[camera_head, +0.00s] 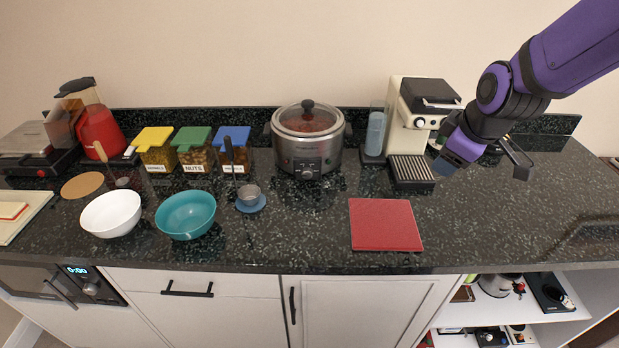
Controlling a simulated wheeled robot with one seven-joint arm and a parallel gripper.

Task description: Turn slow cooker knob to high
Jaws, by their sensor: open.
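The slow cooker (296,149) stands upright at the back middle of the dark speckled counter, a silver pot with a glass lid on it. My gripper (477,165) is at the right, above the counter in front of the coffee machine. It is open, with nothing seen between its fingers, and it is well apart from the cooker and knob.
The coffee machine (401,128) stands between the cooker and my gripper. A red board (385,225) lies at the front. A teal bowl (186,215), a white bowl (111,214) and lidded containers (194,159) are at the left. The counter directly before the cooker is clear.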

